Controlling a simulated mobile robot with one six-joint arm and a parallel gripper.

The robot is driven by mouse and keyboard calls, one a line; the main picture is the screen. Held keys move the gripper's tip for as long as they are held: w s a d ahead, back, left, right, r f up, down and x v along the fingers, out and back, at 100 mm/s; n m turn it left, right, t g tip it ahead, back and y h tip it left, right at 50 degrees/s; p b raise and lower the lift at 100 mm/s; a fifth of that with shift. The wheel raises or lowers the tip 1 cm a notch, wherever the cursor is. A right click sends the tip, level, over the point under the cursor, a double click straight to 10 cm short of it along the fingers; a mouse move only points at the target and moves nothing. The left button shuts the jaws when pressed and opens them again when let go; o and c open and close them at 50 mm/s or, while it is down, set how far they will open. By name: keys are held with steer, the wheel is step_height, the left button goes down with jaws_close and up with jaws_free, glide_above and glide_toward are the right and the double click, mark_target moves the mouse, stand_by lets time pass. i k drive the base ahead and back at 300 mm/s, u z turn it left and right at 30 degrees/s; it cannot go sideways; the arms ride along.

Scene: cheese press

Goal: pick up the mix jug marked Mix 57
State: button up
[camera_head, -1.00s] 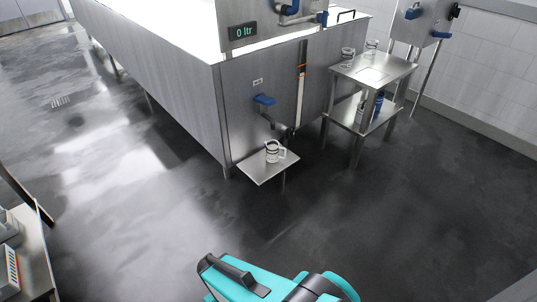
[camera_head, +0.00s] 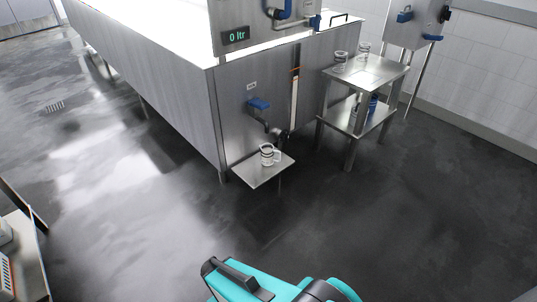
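A small jug (camera_head: 268,154) with a handle and dark bands stands upright on a little metal shelf (camera_head: 258,176) at the front of the steel vat, below a blue-handled tap (camera_head: 259,104). Two similar jugs, one at the left (camera_head: 340,61) and one at the back (camera_head: 363,50), stand on the top of a metal side table (camera_head: 385,72). Their markings are too small to read, so I cannot tell which is Mix 57. Part of my teal and black arm shows at the bottom edge. My gripper's fingers are not visible.
The large steel vat (camera_head: 165,85) fills the upper middle, with a display (camera_head: 236,36) reading 0 ltr. Blue items (camera_head: 371,104) sit on the side table's lower shelf. A bench (camera_head: 22,255) stands at the lower left. The dark, shiny floor (camera_head: 150,220) in front is clear.

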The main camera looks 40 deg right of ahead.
mark_target(267, 149)
steer(key=z, duration=0.05)
steer(key=i, duration=0.9)
steer(key=u, duration=0.05)
